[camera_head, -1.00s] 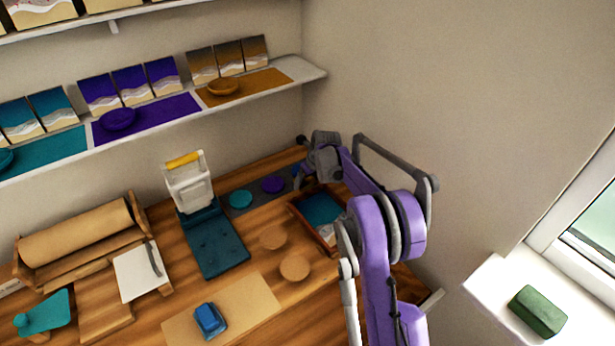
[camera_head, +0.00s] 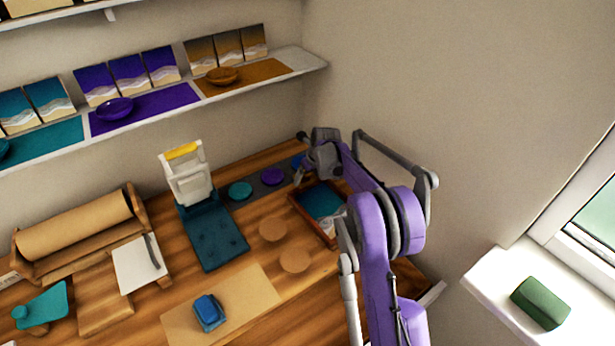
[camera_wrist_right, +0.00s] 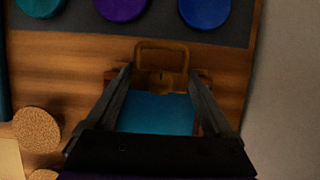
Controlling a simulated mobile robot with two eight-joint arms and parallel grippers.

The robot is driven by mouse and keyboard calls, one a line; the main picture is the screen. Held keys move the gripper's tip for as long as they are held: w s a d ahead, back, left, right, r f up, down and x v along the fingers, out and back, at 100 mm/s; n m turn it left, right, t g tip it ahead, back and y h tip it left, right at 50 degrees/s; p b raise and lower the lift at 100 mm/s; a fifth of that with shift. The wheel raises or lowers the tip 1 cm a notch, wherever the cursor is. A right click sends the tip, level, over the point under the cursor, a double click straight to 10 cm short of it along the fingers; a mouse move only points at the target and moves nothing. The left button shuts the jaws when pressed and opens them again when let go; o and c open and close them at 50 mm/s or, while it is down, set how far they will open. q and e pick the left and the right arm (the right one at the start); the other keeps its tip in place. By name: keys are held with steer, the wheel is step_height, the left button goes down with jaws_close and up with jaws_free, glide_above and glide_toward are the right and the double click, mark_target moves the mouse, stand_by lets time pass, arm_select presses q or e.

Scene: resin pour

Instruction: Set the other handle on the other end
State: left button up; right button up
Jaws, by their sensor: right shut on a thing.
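A wooden tray (camera_head: 328,237) with a teal resin bottom and a pale wave pattern at its near end stands at the back right of the bench. Its teal bottom also shows in the right wrist view (camera_wrist_right: 157,115). My right gripper (camera_head: 304,176) is over the tray's far end. In the right wrist view my right gripper (camera_wrist_right: 161,77) is shut on a brass-coloured loop handle (camera_wrist_right: 162,47), at the tray's far edge. I cannot tell whether the handle touches the tray. The handle is hidden in the head view. My left gripper is not in view.
A dark strip with teal (camera_head: 240,190), purple (camera_head: 272,177) and blue (camera_wrist_right: 205,10) discs lies just beyond the tray. Round cork pieces (camera_head: 272,229) lie left of it. The wall is close on the right. A teal stand (camera_head: 215,240) is further left.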

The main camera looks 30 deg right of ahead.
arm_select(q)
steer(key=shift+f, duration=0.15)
arm_select(e)
steer(key=shift+f, duration=0.2)
arm_select(q)
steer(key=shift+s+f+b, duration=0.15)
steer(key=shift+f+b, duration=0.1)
steer(key=shift+b, duration=0.05)
arm_select(e)
steer(key=shift+f, duration=0.3)
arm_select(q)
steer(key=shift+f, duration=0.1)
arm_select(e)
steer(key=shift+f, duration=0.1)
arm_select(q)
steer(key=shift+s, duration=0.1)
arm_select(e)
steer(key=shift+f, duration=0.1)
